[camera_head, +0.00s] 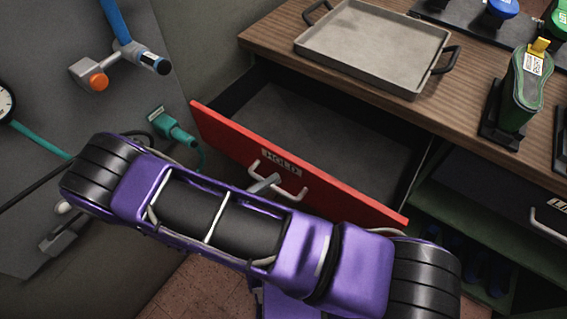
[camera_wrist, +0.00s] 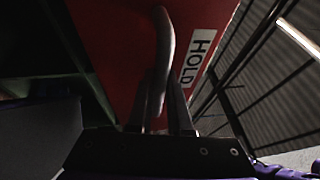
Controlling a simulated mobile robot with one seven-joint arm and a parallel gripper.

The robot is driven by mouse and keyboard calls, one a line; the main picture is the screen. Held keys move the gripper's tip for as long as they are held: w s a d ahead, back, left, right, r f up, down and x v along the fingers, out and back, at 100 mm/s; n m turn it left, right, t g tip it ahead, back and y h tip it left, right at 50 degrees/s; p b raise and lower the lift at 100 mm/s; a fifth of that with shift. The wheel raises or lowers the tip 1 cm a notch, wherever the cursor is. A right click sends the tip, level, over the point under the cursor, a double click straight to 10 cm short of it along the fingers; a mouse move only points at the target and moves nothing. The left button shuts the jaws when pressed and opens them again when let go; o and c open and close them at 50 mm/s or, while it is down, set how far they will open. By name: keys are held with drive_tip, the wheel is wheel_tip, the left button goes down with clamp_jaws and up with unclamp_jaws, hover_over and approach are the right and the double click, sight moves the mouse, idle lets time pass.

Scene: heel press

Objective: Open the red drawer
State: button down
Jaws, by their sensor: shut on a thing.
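The red drawer (camera_head: 330,183) stands pulled out of the wooden bench, and its grey, empty-looking inside shows from above in the head view. Its front carries a HOLD label and a pale bar handle (camera_head: 293,190). In the wrist view the red front (camera_wrist: 115,45) fills the upper middle, with the handle (camera_wrist: 161,60) running down between the fingers. My gripper (camera_wrist: 165,110) is shut on the handle. In the head view only a grey finger part (camera_head: 264,184) shows at the handle; my purple arm hides the rest.
A metal tray (camera_head: 375,45) and a green boot-like form (camera_head: 521,90) stand on the bench top (camera_head: 290,32). A dark drawer with a handle (camera_head: 548,224) is at the right. A grey panel with hoses and a gauge (camera_head: 5,103) stands close at the left.

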drive_tip(key=shift+s+a, duration=0.6)
drive_tip(key=shift+s, duration=0.2)
drive_tip(key=c, duration=0.8)
unclamp_jaws()
drive_tip(key=shift+c, duration=0.2)
drive_tip(key=b+v, duration=0.2)
drive_tip(key=v, duration=1.5)
drive_tip(key=shift+a, duration=0.2)
drive_tip(key=shift+r, duration=0.15)
